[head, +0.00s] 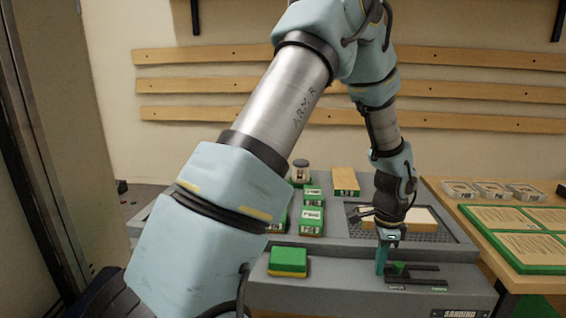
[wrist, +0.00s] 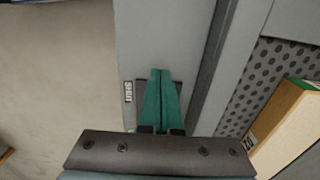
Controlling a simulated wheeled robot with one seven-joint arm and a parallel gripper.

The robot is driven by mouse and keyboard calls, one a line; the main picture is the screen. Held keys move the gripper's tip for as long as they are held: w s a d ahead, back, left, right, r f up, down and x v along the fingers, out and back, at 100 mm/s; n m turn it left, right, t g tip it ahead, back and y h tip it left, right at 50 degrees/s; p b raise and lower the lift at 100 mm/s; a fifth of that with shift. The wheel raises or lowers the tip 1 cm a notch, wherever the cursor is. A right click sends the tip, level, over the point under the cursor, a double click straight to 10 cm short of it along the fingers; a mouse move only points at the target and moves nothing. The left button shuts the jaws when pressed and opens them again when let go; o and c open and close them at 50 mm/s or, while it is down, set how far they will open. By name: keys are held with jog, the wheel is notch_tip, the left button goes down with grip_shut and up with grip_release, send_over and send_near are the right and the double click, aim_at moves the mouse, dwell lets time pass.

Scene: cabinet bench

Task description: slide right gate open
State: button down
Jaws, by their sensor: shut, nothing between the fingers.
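The sanding bench (head: 340,297) has black slotted strips (head: 425,282) on its front edge, near the printed "SANDING" name. In the wrist view the gripper (wrist: 161,72) is over a dark plate (wrist: 143,92) beside a label (wrist: 128,92) that appears to read "SHUT". Nothing shows between the fingers. Whether they touch the plate is unclear.
A perforated panel (head: 432,237) with a wooden block (head: 422,218) lies behind my gripper. A green and yellow block (head: 288,262) stands to the left on the bench. A wooden table (head: 480,262) with green-framed boards adjoins on the right.

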aim_at(408, 273)
jog(key=shift+d, duration=0.15)
dwell(0.3)
jog(key=shift+s+d, duration=0.15)
jog(key=shift+d, duration=1.25)
jog(key=shift+s+d, duration=0.2)
jog(key=shift+d, duration=1.15)
jog(key=shift+s+d, duration=0.15)
jog(key=shift+d, duration=1.25)
jog(key=shift+a, duration=0.15)
jog(key=shift+w+a+r+p, duration=0.1)
jog(key=shift+a+p, duration=0.25)
jog(key=shift+a, duration=0.1)
notch_tip(408, 273, up, 8)
jog(key=p, duration=0.5)
jog(key=shift+p, duration=0.4)
